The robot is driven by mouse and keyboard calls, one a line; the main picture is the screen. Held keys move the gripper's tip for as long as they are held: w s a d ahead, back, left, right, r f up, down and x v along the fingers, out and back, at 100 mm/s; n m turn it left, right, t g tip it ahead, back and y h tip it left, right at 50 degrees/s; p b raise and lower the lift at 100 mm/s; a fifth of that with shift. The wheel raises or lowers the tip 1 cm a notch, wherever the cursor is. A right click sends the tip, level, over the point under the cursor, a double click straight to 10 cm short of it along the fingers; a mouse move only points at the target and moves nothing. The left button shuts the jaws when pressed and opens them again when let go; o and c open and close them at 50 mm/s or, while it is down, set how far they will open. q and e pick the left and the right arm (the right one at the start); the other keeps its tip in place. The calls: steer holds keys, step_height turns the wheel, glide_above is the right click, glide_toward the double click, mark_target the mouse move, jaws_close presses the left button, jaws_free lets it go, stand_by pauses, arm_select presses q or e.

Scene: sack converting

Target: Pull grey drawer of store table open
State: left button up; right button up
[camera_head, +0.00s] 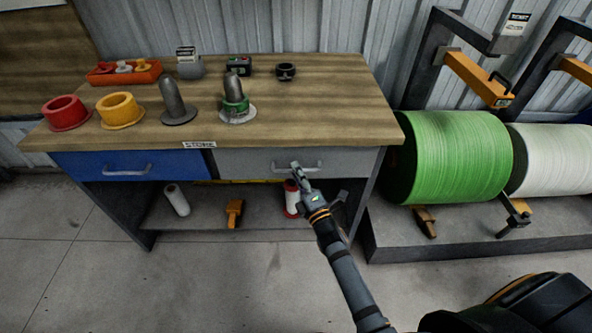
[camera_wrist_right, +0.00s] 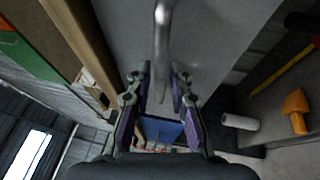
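The store table (camera_head: 330,95) has a wooden top and two drawers side by side. The grey drawer (camera_head: 245,163) is the right one, and its front looks flush with the table. Its bar handle (camera_head: 310,167) shows in the middle of the front. My left gripper is not in view.
The blue drawer (camera_head: 90,166) is to the left. Red and yellow flanged rings (camera_head: 120,109), grey cones and an orange tray (camera_head: 125,73) stand on the top. The lower shelf (camera_head: 265,213) holds rolls. A green roll (camera_head: 455,155) stands to the right. The floor in front is clear.

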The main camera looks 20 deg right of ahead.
steer(key=shift+w+r, duration=0.1)
steer(key=shift+w, duration=0.35)
jaws_close()
